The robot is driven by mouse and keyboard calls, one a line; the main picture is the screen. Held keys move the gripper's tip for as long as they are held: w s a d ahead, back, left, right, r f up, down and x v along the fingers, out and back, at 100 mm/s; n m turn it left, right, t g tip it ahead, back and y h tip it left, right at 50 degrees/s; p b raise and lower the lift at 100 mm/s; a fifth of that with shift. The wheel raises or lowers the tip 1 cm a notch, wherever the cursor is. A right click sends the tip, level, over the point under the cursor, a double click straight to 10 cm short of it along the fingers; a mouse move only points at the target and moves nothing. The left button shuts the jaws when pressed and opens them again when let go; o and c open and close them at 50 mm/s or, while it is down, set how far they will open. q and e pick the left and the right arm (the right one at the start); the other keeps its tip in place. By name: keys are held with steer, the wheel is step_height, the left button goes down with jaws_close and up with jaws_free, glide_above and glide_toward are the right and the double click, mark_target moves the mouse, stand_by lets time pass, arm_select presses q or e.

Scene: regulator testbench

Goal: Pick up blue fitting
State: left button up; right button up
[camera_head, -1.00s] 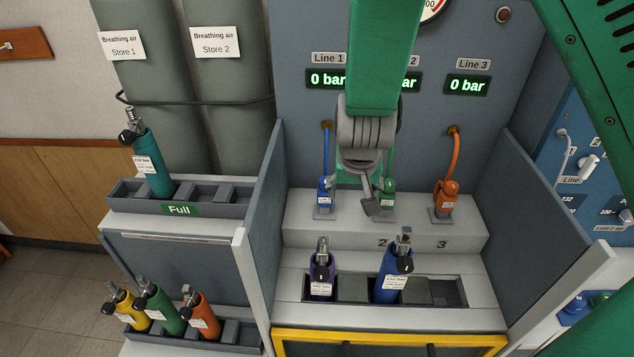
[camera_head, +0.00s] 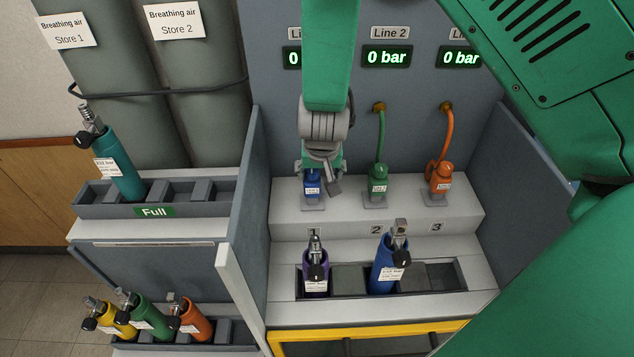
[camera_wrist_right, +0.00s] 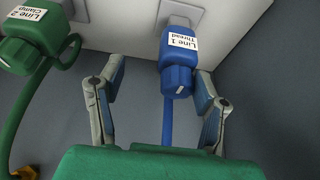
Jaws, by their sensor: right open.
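The blue fitting (camera_head: 312,185) stands on its holder at position 1 on the upper shelf. It has a white label, which reads "Line 1 Thread" in the right wrist view (camera_wrist_right: 178,70). My right gripper (camera_head: 322,172) is just above and behind it in the head view and hides its hose. In the wrist view the right gripper's fingers (camera_wrist_right: 158,100) are spread apart, with the blue fitting beyond and between them, nearer the right finger. No grip on it shows. My left gripper is not in view.
The green fitting (camera_head: 378,184) and its hose stand right of the blue one, then the orange fitting (camera_head: 441,179). A purple bottle (camera_head: 315,275) and a blue bottle (camera_head: 384,268) stand in the lower rack in front. Side panels (camera_head: 250,190) bound the bench.

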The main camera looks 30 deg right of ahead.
mark_target(308, 179)
steer(key=shift+a+f, duration=0.15)
steer(key=shift+f, duration=0.25)
steer(key=a+f, duration=0.1)
steer(key=w+a+f, duration=0.1)
steer(key=shift+w+f, duration=0.25)
steer(key=shift+f, duration=0.05)
steer(key=shift+w+a+f, duration=0.1)
steer(key=shift+w+f, duration=0.1)
steer(key=shift+d, duration=0.3)
steer(key=shift+s+d+f, duration=0.15)
steer(key=shift+s+d, duration=0.05)
steer(key=shift+d, duration=0.7)
jaws_close()
steer(key=shift+a, duration=0.55)
steer(key=shift+w+a+r, duration=0.1)
steer(key=shift+a+r, duration=0.05)
steer(key=shift+r, duration=0.15)
steer(key=r, duration=0.8)
steer(key=shift+d+r, duration=0.35)
steer(key=shift+d, duration=0.05)
steer(key=shift+a+r, duration=0.15)
steer(key=shift+r, duration=0.15)
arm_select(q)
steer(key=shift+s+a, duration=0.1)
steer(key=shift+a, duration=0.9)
arm_select(e)
steer(key=shift+a+r, duration=0.2)
steer(key=shift+a, duration=0.1)
